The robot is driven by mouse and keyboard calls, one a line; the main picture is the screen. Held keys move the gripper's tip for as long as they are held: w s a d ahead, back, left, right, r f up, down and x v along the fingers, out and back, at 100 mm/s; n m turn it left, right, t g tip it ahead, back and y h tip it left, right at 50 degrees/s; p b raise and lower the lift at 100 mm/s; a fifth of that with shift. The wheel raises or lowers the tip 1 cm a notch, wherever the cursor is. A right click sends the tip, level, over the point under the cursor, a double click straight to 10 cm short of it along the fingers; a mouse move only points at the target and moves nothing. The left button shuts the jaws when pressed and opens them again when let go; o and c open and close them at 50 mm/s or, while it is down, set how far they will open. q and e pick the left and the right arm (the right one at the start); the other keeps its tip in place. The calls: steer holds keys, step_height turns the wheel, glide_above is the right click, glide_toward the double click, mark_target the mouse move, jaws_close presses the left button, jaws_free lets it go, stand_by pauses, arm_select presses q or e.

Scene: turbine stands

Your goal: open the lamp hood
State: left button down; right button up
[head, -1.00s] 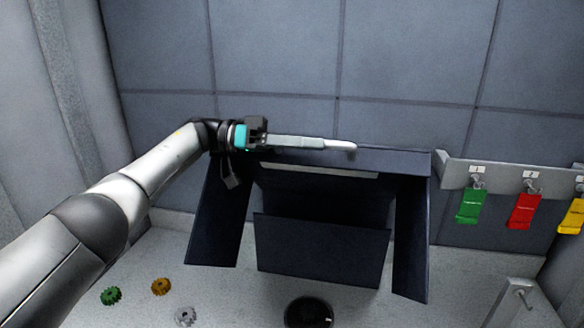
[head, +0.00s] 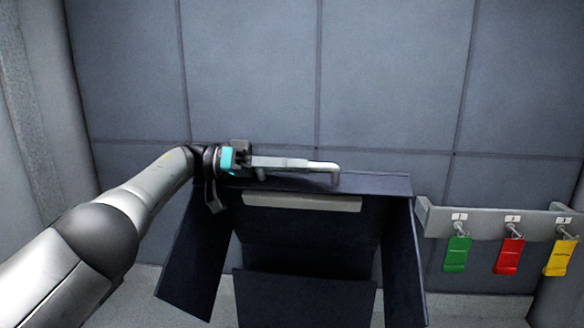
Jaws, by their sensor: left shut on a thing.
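The lamp hood (head: 391,185) is a dark navy, box-like cover in the middle of the head view, with its front open toward me and side panels hanging down. A light grey bar handle (head: 300,164) with a bent right end runs along its top edge. My left gripper (head: 250,162) is at the handle's left end and shut on it. The fingertips are small and partly hidden. A pale strip (head: 302,202) shows under the hood's top edge. The lower part of the hood is cut off by the frame. My right gripper is not in view.
A grey rail (head: 490,220) on the right carries green (head: 457,254), red (head: 508,257) and yellow (head: 560,258) tags on hooks, close to the hood's right side. A panelled grey wall (head: 390,80) stands behind. Space above the hood is clear.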

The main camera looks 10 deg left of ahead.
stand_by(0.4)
arm_select(q)
steer(key=c, duration=0.8)
jaws_free()
